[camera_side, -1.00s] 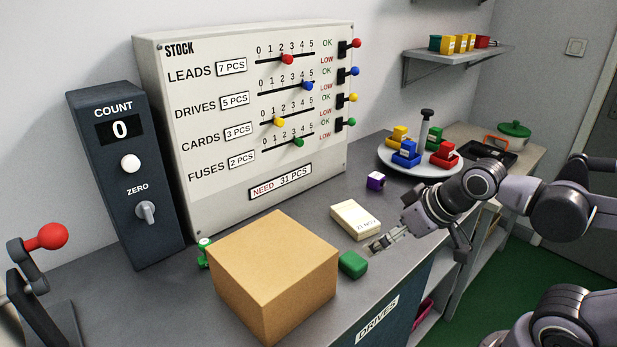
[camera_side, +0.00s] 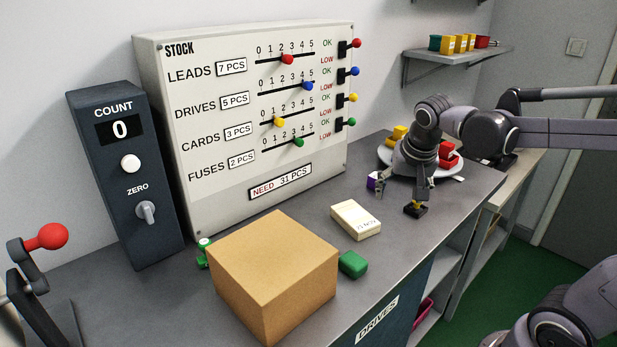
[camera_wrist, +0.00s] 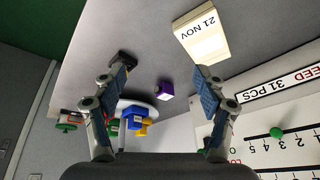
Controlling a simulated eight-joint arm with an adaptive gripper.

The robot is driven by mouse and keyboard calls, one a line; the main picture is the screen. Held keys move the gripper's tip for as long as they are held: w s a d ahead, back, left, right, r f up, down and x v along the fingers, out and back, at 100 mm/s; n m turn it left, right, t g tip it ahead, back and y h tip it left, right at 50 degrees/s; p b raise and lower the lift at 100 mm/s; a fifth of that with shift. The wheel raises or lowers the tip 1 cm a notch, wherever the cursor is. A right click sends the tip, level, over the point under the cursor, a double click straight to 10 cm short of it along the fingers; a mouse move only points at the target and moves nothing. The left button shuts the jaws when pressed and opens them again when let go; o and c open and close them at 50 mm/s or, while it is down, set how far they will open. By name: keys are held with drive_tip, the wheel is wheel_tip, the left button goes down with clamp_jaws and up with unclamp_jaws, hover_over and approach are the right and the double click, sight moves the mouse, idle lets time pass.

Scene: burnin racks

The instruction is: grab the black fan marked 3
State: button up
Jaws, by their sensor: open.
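A small black piece with a yellow part on top (camera_side: 415,210) lies near the right edge of the counter, right by one fingertip of my gripper (camera_side: 401,198). I cannot read a 3 on it or tell for sure that it is the fan. In the wrist view a dark shape (camera_wrist: 123,57) shows at the left fingertip, partly behind it. My gripper (camera_wrist: 160,68) is open and points down over the counter, with nothing between its fingers. No other black fan can be made out.
A purple block (camera_side: 372,181) and a cream date box (camera_side: 356,219) stand close to my gripper. A round tray (camera_side: 386,156) with coloured blocks is partly hidden behind my arm. A cardboard box (camera_side: 272,268) and green block (camera_side: 353,264) stand nearer the front.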

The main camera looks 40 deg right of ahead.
sight(417, 205)
drive_tip(key=w+d+m+g+h, duration=0.1)
drive_tip(key=w+d+m+g, duration=0.2)
drive_tip(key=d+m, duration=0.6)
drive_tip(key=shift+n, duration=0.3)
drive_tip(key=shift+s+d+x, duration=0.2)
drive_tip(key=shift+x, duration=1.7)
drive_tip(key=shift+s+d+x, duration=0.15)
drive_tip(key=shift+d+x, duration=0.05)
drive_tip(key=shift+x, duration=1.65)
drive_tip(key=shift+s+d+x, duration=0.15)
drive_tip(key=shift+s+x, duration=0.05)
drive_tip(key=shift+x, duration=1.7)
drive_tip(key=shift+r, duration=0.25)
drive_tip(key=c, duration=1.2)
